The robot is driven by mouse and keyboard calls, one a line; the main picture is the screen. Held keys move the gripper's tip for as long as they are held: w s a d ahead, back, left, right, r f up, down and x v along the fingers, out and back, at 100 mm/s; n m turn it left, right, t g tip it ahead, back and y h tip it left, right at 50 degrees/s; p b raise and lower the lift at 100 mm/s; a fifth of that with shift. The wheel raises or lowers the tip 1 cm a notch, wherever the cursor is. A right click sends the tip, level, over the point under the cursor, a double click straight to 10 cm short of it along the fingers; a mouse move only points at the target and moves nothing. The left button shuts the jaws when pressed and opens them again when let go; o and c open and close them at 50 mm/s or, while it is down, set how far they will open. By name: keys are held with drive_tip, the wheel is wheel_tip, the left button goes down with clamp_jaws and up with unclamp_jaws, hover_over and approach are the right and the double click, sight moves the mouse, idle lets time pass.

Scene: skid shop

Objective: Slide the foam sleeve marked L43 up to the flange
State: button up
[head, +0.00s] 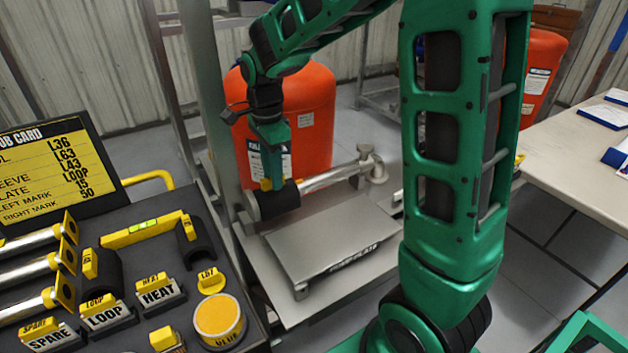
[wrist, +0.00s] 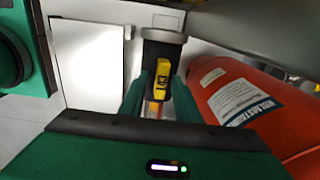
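The black foam sleeve (head: 285,201) with a yellow tag sits around the left end of a steel pipe (head: 328,178). In the wrist view the sleeve (wrist: 155,52) and its tag (wrist: 162,75) lie between my fingers; the tag's lettering is small, seemingly L43. The grey flange (head: 251,206) is the round disc at the pipe's left end; it also shows at the top of the wrist view (wrist: 163,35). The sleeve's end is at or very close to the flange; a small gap cannot be ruled out. My gripper (head: 272,182) points down, its fingers (wrist: 163,95) closed against the sleeve's sides.
A steel plate (head: 330,238) lies in front of the pipe. A red tank (head: 310,115) stands close behind.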

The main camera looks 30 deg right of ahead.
drive_tip(key=shift+r, duration=3.15)
drive_tip(key=shift+d, duration=0.1)
drive_tip(key=s+d+f+n, duration=0.1)
drive_tip(key=s+d+n, duration=0.3)
drive_tip(key=s, duration=0.5)
drive_tip(key=s+d+f+n, duration=0.1)
drive_tip(key=s+d+n, duration=0.2)
drive_tip(key=s+d, duration=0.3)
drive_tip(key=s+d+f+n, duration=0.2)
drive_tip(key=s+d+n, duration=0.2)
drive_tip(key=s, duration=1)
drive_tip(key=shift+d+n, duration=0.3)
drive_tip(key=shift+d, duration=0.45)
